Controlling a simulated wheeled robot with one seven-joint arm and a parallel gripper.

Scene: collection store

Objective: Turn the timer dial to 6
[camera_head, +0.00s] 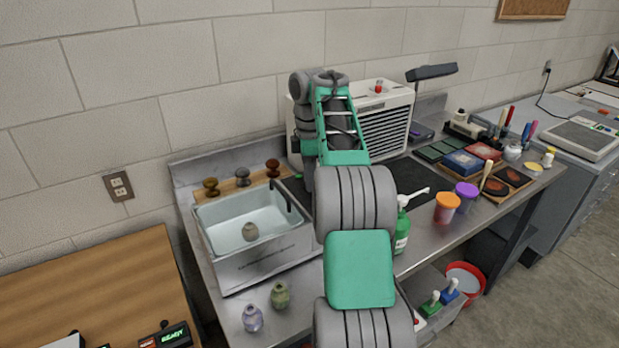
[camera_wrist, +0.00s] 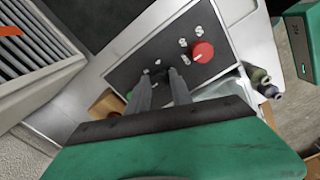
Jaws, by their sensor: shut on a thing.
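A red knob (camera_wrist: 203,52) with a white pointer line sits to the right, apart from the fingers.
A sink (camera_head: 262,262) holding a small vessel is left of the machine. Small vases (camera_head: 280,295) stand on the front counter. A green pump bottle (camera_head: 402,225), orange-lidded jar (camera_head: 447,208) and purple-lidded jar (camera_head: 466,195) are close to the right of my arm.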

